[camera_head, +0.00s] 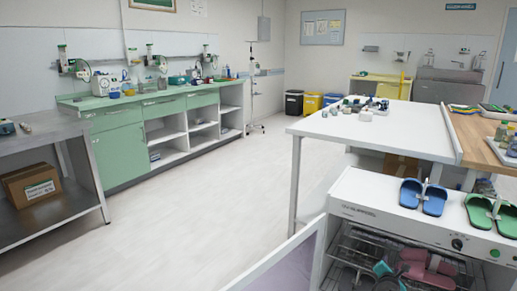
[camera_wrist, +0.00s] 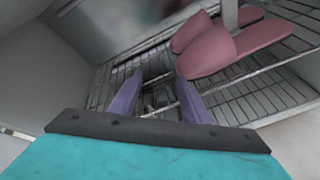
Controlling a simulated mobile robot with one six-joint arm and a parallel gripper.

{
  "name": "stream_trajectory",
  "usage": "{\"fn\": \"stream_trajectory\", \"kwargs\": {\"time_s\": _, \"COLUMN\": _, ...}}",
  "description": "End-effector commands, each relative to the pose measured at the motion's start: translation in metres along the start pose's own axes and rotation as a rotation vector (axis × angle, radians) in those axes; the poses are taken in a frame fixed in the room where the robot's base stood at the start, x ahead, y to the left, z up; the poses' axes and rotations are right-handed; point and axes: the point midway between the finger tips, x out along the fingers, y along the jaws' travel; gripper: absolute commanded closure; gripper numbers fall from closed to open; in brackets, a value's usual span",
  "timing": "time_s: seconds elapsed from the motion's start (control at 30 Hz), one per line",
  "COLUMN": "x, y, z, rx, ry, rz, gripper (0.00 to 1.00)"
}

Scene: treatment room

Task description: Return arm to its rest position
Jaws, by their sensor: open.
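My gripper (camera_wrist: 160,82) is open in the wrist view. Its two purple fingers are spread with nothing between them, and its teal body fills the bottom. The fingers point into a cabinet with wire racks (camera_wrist: 258,95). A pair of pink slippers (camera_wrist: 232,45) lies on a rack to the right of the fingers, apart from them. In the head view the pink slippers (camera_head: 428,268) show in the open front of the white cabinet (camera_head: 375,205) at the lower right. A teal part beside them looks like my gripper (camera_head: 384,270); the rest of my arm is not clear there.
Blue slippers (camera_head: 423,197) and green slippers (camera_head: 490,213) stand on the cabinet top. The open door (camera_head: 285,264) reaches out left of the cabinet. A white table (camera_head: 375,128) stands behind it. The floor (camera_head: 200,215) to the left is clear.

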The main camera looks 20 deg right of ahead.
Motion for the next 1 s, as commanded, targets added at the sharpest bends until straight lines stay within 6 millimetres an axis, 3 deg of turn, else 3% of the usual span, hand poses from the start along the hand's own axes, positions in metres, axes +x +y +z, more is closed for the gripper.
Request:
{"fn": "stream_trajectory", "kwargs": {"time_s": 0.1, "x": -0.015, "y": 0.018, "z": -0.018, "rx": 0.087, "ry": 0.059, "rz": -0.03, "gripper": 0.57}}
{"fn": "stream_trajectory", "kwargs": {"time_s": 0.57, "x": -0.078, "y": 0.062, "z": -0.103, "rx": 0.411, "ry": 0.253, "rz": -0.205, "gripper": 0.57}}
{"fn": "stream_trajectory", "kwargs": {"time_s": 1.0, "x": -0.165, "y": 0.092, "z": -0.174, "rx": 0.668, "ry": 0.382, "rz": -0.447, "gripper": 0.57}}
